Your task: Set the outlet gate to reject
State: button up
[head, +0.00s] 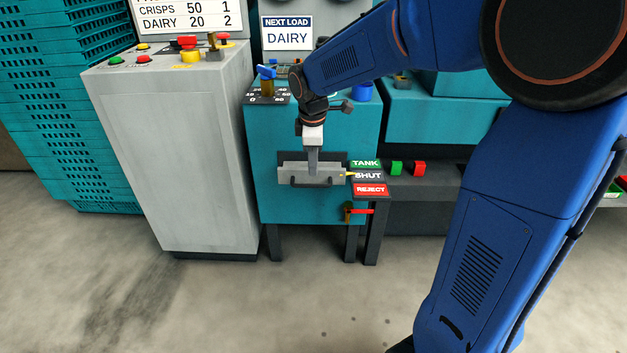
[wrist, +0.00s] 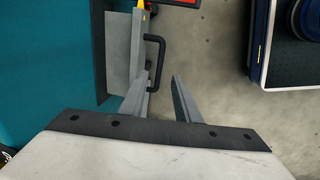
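The outlet gate (head: 288,172) is a grey plate with a black bar handle on the front of the teal machine. Its yellow pointer (head: 349,174) is level with the SHUT label (head: 368,175), between the green TANK label (head: 365,163) above and the red REJECT label (head: 370,189) below. My gripper (head: 312,172) points down at the gate. In the wrist view my gripper (wrist: 161,78) is open, and the black handle (wrist: 160,55) shows near its fingertips, its near end between them. I cannot tell whether they touch.
A grey control cabinet (head: 170,150) stands close on the left. A valve with a red lever (head: 360,211) sits below the labels. The floor (head: 270,310) in front is clear.

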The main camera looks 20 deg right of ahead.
aim_at(313, 185)
jog(key=f, duration=0.2)
jog(key=w+f, duration=0.1)
jog(key=f, duration=0.5)
jog(key=shift+w+d, duration=0.25)
jog(key=shift+w, duration=0.05)
grip_shut()
